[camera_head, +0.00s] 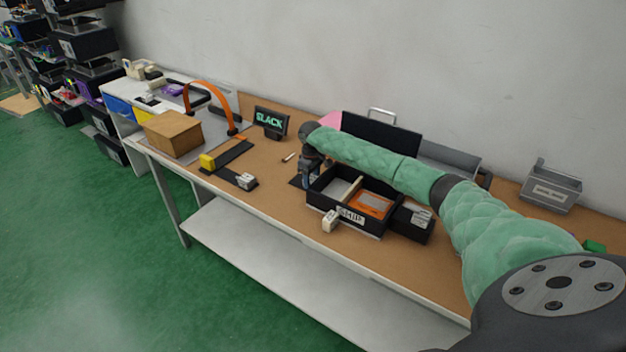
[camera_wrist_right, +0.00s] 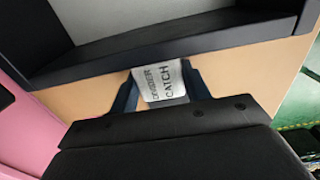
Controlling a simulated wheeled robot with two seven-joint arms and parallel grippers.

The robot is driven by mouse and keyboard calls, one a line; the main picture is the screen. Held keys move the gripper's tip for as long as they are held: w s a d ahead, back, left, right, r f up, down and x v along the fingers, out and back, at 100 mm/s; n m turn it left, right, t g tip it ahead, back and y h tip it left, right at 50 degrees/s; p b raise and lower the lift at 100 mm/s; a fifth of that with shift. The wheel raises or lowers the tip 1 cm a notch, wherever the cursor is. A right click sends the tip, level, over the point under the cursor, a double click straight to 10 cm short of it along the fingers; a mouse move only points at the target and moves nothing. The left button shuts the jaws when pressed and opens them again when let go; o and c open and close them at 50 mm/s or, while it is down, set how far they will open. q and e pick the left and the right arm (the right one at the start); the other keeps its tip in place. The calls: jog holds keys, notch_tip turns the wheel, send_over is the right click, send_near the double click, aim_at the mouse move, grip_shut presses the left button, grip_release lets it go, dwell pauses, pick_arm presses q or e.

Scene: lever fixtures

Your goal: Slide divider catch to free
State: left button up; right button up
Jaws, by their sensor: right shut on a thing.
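My right arm reaches in from the right in the head view, over a black open box (camera_head: 338,208). Its gripper (camera_head: 309,182) points down at the box's left end. In the wrist view a pale block labelled "DIVIDER CATCH" (camera_wrist_right: 163,82) sits between the two dark fingers of my right gripper (camera_wrist_right: 160,90), which is shut on it. The catch lies beside a dark box wall (camera_wrist_right: 160,52). In the head view the catch is hidden by the gripper. A light divider strip (camera_head: 351,190) crosses the box. My left gripper is not in view.
An orange item (camera_head: 371,204) lies in the box's right compartment. A white block (camera_head: 330,221) stands at its front and a dark block (camera_head: 411,222) at its right. A "SLACK" sign (camera_head: 271,122), a cardboard box (camera_head: 173,134) and a grey bin (camera_head: 551,187) stand on the bench.

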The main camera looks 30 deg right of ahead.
jog(key=w, duration=0.1)
jog(key=w+a, duration=0.1)
jog(key=w, duration=0.1)
jog(key=shift+w+a+r, duration=0.1)
jog(key=shift+w+a, duration=0.1)
jog(key=shift+w, duration=0.05)
jog(key=shift+w+a, duration=0.15)
jog(key=shift+w, duration=0.15)
jog(key=shift+w+r, duration=0.15)
jog(key=o, duration=1.2)
jog(key=shift+w, duration=0.1)
jog(key=shift+o, duration=0.9)
jog(key=shift+a, duration=0.1)
jog(key=shift+b, duration=0.3)
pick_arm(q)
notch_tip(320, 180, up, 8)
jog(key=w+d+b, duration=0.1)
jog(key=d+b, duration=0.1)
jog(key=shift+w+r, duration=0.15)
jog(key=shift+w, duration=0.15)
pick_arm(e)
notch_tip(320, 180, up, 8)
jog(key=shift+f, duration=0.2)
jog(key=shift+f, duration=0.15)
